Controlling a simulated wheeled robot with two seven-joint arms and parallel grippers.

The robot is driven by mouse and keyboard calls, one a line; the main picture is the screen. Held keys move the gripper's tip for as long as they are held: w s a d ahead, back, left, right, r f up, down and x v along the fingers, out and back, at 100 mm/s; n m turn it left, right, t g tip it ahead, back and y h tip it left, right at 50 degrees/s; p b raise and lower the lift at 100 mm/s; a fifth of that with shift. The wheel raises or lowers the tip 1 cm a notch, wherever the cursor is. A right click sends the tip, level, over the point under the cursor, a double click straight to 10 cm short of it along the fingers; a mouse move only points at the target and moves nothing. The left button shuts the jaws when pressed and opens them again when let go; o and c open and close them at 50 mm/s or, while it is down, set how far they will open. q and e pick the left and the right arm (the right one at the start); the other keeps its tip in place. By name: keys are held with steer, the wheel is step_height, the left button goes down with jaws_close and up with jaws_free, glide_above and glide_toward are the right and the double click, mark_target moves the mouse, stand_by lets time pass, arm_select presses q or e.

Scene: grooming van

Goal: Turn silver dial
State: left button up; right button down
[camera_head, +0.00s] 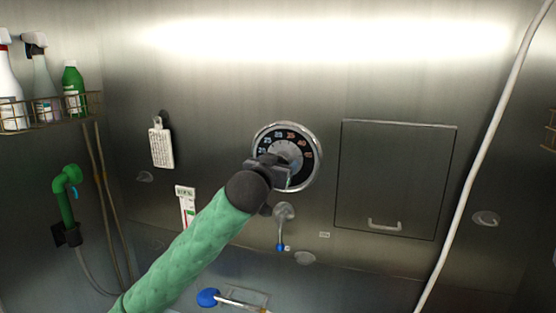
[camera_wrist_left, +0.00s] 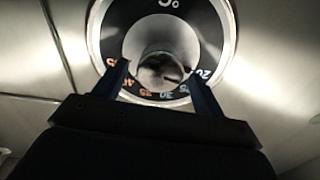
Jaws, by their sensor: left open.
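The silver dial (camera_head: 310,169) is on the steel back wall, with a chrome rim, a black ring of numbers and a silver centre. My left gripper (camera_head: 271,172) is in front of it and covers its lower left part. In the left wrist view, the dial (camera_wrist_left: 217,35) fills the top, with a round silver knob (camera_wrist_left: 160,68) at its centre. The two fingers of the left gripper (camera_wrist_left: 158,86) are open, one on each side of the knob, with gaps between. I cannot tell whether they touch the dial face. My right gripper is not in view.
A small lever with a blue tip (camera_head: 282,225) sits just below the dial. A flat panel door with a handle (camera_head: 396,175) is to the right. A white hose (camera_head: 477,165) hangs farther right. A wire shelf with bottles (camera_head: 50,112) and a green sprayer (camera_head: 66,190) are left.

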arm_select(q)
steer(key=shift+w+d+f, duration=0.15)
steer(key=shift+w+f, duration=0.05)
steer(key=shift+w, duration=0.15)
steer(key=shift+s+r, duration=0.1)
steer(key=shift+s, duration=0.05)
steer(key=c, duration=1)
